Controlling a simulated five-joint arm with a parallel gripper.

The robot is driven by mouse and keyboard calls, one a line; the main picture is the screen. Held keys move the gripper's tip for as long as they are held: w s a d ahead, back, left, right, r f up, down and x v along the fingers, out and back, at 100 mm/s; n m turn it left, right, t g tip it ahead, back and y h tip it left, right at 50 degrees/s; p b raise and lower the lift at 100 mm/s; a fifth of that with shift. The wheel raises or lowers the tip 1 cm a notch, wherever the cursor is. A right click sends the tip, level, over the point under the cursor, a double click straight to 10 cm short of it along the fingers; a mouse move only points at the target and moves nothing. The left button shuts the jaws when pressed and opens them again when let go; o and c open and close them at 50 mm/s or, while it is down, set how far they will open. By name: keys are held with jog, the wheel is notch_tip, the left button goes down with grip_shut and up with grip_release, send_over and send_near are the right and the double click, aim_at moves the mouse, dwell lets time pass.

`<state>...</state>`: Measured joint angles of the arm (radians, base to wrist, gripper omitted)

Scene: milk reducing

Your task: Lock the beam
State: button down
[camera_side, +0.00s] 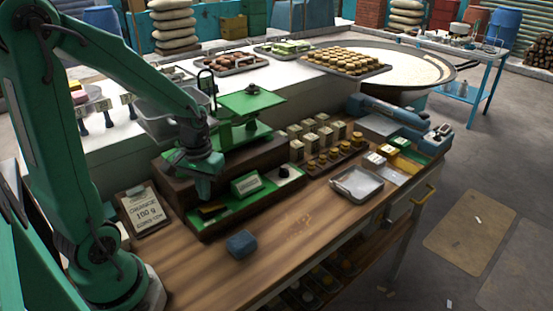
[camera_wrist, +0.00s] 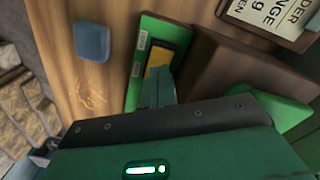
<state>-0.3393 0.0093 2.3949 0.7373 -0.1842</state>
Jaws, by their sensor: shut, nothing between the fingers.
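The green scale (camera_side: 252,102) stands at the back of the wooden bench, with a flat square pan on top. Its dark wooden base has a green front ledge (camera_side: 262,188). A yellow and dark part (camera_side: 212,211) sits at the ledge's left end; the yellow part also shows in the wrist view (camera_wrist: 153,79). My gripper (camera_side: 204,194) is shut and empty, pointing down just above this part. In the wrist view my gripper (camera_wrist: 160,80) overlaps the yellow part, and I cannot tell whether it touches. The beam itself is not clearly made out.
A blue block (camera_side: 241,244) lies in front on bare bench, also in the wrist view (camera_wrist: 92,41). Brass weights (camera_side: 330,157), a metal tray (camera_side: 357,183) and a blue tool (camera_side: 395,112) are to the right.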

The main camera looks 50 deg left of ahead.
aim_at(211, 207)
jog(key=shift+f, duration=1.5)
dwell(1.8)
jog(key=shift+r, duration=3.5)
jog(key=shift+w+d+r, duration=0.1)
jog(key=s+d+r+m+t, duration=0.4)
jog(key=d+r+m+t, duration=0.1)
jog(key=d+r, duration=0.4)
jog(key=shift+s+r+m+t, duration=0.25)
jog(key=shift+r+m, duration=0.25)
jog(key=shift+r, duration=0.5)
